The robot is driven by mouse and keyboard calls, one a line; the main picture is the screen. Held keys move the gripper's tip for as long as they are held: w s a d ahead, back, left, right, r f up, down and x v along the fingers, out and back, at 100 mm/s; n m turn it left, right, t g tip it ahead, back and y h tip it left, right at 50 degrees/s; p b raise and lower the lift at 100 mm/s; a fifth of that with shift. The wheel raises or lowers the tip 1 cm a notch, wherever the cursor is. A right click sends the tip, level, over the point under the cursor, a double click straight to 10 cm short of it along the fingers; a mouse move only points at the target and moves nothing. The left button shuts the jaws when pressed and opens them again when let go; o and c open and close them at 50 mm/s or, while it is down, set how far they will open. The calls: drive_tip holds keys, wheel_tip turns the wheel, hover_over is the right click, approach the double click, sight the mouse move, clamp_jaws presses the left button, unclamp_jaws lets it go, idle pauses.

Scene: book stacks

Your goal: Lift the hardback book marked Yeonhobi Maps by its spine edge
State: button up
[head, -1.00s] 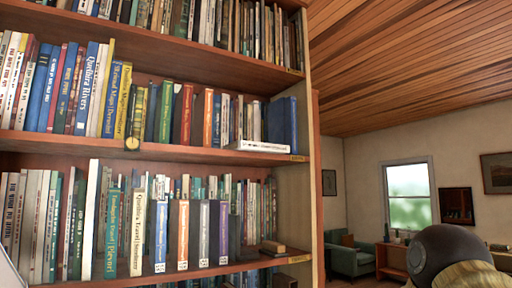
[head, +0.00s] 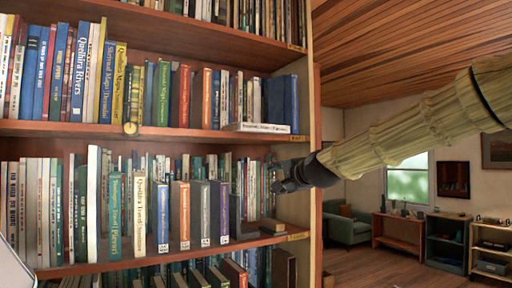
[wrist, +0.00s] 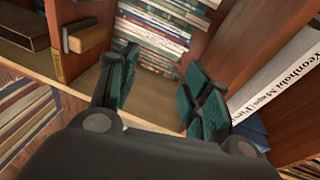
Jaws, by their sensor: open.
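The Yeonhobi Maps book (head: 257,128) is a white-spined hardback. It lies flat at the right end of the middle shelf, spine facing out, with books standing behind and above it. Its lettering is too small to read in the head view. In the wrist view its white spine (wrist: 277,78) runs diagonally at the right, with "Yeonhobi Maps" readable. My gripper (head: 280,186) is below and to the right of the book, at the lower shelf's opening by the bookcase's right upright. In the wrist view my gripper (wrist: 163,92) is open, its teal pads apart and no book between them; the book is outside the right finger.
A small book (head: 272,225) lies on the lower shelf's right end, below my gripper. Upright books (head: 190,205) fill that shelf to the left. The right upright (head: 312,110) stands close to my gripper. Open room with low furniture (head: 400,232) is at the right.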

drive_tip(key=t+y, duration=0.1)
approach(265, 127)
drive_tip(key=shift+m, duration=0.4)
drive_tip(key=p+x, duration=0.1)
drive_tip(key=x, duration=0.1)
drive_tip(key=p+x, duration=0.2)
drive_tip(key=x, duration=0.1)
drive_tip(key=shift+a+f, duration=0.15)
drive_tip(key=shift+f, duration=0.1)
drive_tip(key=shift+w+a+r+p, duration=0.15)
drive_tip(key=shift+w+p, duration=0.3)
drive_tip(key=shift+p, duration=0.1)
drive_tip(key=shift+p+x, duration=1.4)
drive_tip(key=shift+x, duration=0.85)
clamp_jaws()
